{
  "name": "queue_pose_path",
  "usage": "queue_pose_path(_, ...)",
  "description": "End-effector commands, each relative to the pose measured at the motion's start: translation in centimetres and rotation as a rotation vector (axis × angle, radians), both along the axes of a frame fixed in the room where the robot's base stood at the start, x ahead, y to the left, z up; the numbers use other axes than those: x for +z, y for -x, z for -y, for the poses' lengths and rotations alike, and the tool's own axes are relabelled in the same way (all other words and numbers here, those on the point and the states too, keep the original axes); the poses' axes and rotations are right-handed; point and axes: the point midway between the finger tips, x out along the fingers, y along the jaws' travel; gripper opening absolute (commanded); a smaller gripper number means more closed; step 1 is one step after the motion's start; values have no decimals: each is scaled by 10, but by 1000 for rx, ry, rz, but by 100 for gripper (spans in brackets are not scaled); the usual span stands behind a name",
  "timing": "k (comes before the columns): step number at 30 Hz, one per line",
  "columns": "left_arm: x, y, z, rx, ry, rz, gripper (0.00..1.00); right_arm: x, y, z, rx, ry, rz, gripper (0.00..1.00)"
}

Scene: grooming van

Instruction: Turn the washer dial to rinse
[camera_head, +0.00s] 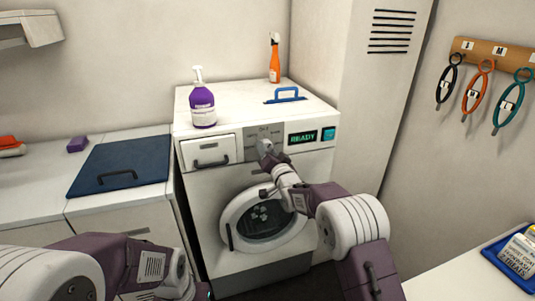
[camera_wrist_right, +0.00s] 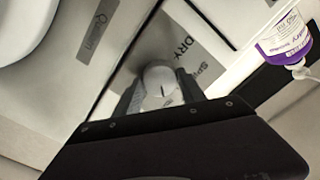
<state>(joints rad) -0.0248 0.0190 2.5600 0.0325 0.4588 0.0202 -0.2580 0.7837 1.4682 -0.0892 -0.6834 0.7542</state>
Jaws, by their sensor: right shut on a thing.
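The white washer (camera_head: 320,165) stands against the back wall, its round door (camera_head: 232,207) shut. Its dial sits on a grey panel (camera_head: 250,131) between the drawer and a display (camera_head: 302,137) reading READY. My right gripper (camera_head: 264,147) reaches the panel and covers most of the dial. In the right wrist view the pale round dial (camera_wrist_right: 160,78) is between the two fingers of my right gripper (camera_wrist_right: 158,92), which is shut on it. A dark mark shows on the dial's face. The labels DRY and SPIN are readable; no rinse label is.
A counter with a dark blue lid (camera_head: 125,160) is at left. Coloured loops hang on a wall rack (camera_head: 490,50) at right.

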Motion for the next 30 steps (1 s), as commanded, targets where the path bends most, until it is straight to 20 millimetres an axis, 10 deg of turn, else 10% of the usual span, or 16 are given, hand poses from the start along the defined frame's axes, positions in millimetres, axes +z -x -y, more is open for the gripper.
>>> queue_pose_path(23, -4, 0, 0, 0, 0, 0, 36, 0, 0, 0, 0, -96, -33, 7)
queue_pose_path(24, -4, 0, 0, 0, 0, 0, 36, -1, 0, 0, 0, -96, -33, 56)
queue_pose_path(30, -4, 0, 0, 0, 0, 0, 36, 0, 0, 0, 0, -96, -33, 69)
